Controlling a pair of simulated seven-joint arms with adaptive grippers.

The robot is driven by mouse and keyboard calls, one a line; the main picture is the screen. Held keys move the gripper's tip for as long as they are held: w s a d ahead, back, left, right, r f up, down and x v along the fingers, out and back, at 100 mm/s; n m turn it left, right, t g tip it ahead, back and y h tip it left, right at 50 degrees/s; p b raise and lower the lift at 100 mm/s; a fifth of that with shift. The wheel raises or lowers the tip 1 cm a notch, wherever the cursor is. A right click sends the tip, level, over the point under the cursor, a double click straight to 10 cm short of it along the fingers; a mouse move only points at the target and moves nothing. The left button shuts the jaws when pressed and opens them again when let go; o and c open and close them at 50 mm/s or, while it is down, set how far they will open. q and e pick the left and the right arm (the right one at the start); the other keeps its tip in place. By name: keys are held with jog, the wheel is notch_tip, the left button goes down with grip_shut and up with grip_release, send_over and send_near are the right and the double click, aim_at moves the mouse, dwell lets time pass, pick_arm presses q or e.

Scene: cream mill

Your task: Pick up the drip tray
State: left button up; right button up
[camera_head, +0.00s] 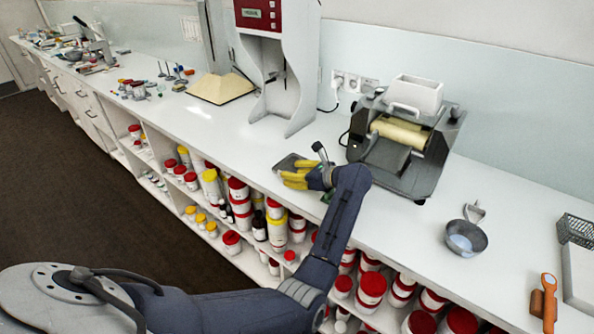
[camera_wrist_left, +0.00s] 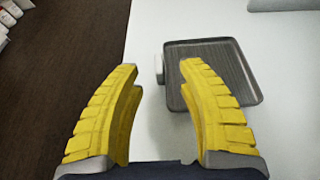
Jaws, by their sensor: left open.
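The drip tray is a shallow dark grey tray (camera_head: 289,161) with a raised rim, lying flat near the front edge of the white counter. In the left wrist view the tray (camera_wrist_left: 228,62) is just beyond my fingers and to the right, with a small white block at its left side. My left gripper (camera_head: 285,178) has yellow fingers and is open and empty at the tray's near side. In the left wrist view the gripper (camera_wrist_left: 158,78) has its right finger overlapping the tray's left part. My right gripper is not in view.
The cream mill (camera_head: 402,140) with rollers stands to the right on the counter (camera_head: 330,125). A tall white machine with a red panel (camera_head: 262,15) stands behind. A grey bowl (camera_head: 466,238) is farther right. Shelves of red-lidded jars are below the counter's front edge.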

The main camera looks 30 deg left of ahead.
pick_arm(q)
jog(key=shift+x, duration=2)
jog(key=shift+o, duration=0.3)
grip_shut()
